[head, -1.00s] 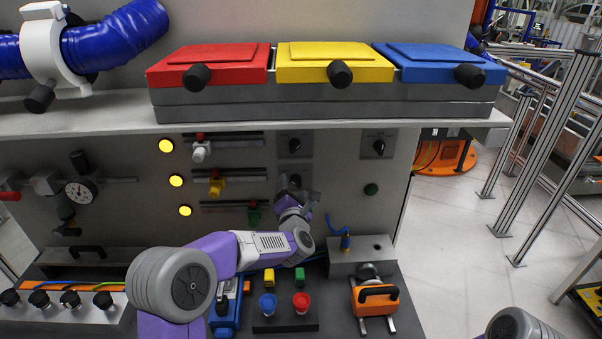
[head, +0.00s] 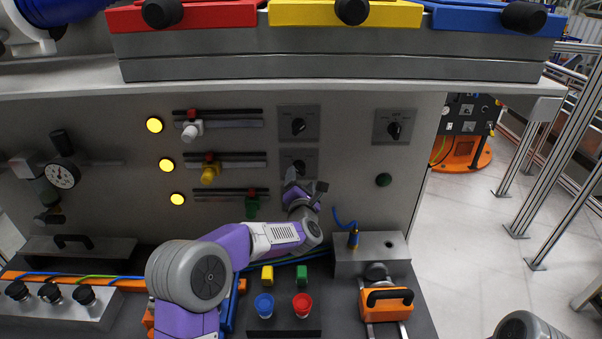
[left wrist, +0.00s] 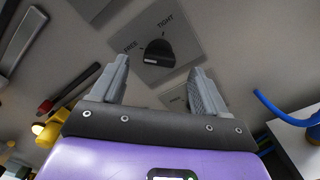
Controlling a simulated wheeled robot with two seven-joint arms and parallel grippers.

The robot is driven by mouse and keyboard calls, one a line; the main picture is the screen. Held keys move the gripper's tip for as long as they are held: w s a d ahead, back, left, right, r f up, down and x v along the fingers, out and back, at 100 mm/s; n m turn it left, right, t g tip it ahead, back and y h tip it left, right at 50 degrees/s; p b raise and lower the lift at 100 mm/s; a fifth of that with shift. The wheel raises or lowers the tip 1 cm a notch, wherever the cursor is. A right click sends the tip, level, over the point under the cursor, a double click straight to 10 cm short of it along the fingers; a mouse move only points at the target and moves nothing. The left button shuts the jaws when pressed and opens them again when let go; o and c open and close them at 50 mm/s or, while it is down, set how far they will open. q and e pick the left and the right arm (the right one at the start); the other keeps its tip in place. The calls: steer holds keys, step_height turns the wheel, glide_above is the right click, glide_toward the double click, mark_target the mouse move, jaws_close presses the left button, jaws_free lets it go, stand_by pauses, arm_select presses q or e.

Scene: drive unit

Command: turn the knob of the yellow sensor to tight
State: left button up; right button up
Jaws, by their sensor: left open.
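The yellow sensor (head: 210,173) sits on the middle slide rail of the grey panel, below a white one and above a green one. A dark knob (head: 298,166) on a square grey plate lies to the right in the same row, partly covered by my gripper. In the left wrist view this knob (left wrist: 158,51) is marked FREE at left and TIGHT at top; its exact setting is unclear. My left gripper (head: 306,187) is open and empty, just below and in front of the knob. Its fingers (left wrist: 157,85) stand apart, with the knob seen between and beyond them.
Another knob (head: 298,127) is above, and one (head: 394,128) is further right. Below stand a grey block (head: 370,262) with a blue hooked part, and an orange handled part (head: 386,300). A shelf (head: 60,82) overhangs the panel.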

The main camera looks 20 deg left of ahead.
mark_target(301, 170)
arm_select(q)
steer(key=shift+p+x, duration=0.5)
steer(key=shift+x, duration=2.25)
steer(key=shift+c, duration=0.4)
steer(key=c, duration=1)
